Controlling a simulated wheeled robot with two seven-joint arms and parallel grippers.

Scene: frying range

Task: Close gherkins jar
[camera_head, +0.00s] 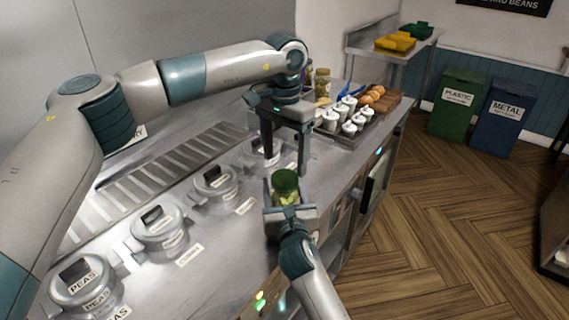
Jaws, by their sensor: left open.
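The gherkins jar (283,198) is a small glass jar with green contents, near the front edge of the steel counter. A dark green lid (286,180) sits on its top; whether it is fully seated cannot be told. My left gripper (285,164) points down with its fingers apart and empty, just above and behind the jar. My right gripper (290,214) comes from the bottom and is around the jar's lower part, hiding its base. The jar looks held between its jaws, though the contact is partly hidden.
Several lidded steel pots, including one labelled peas (83,283), line the counter (215,285) at left. A tray of white cups (353,124), bread rolls (372,96) and another jar (322,82) stand behind. Green (457,103) and blue (502,117) bins stand at the wall.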

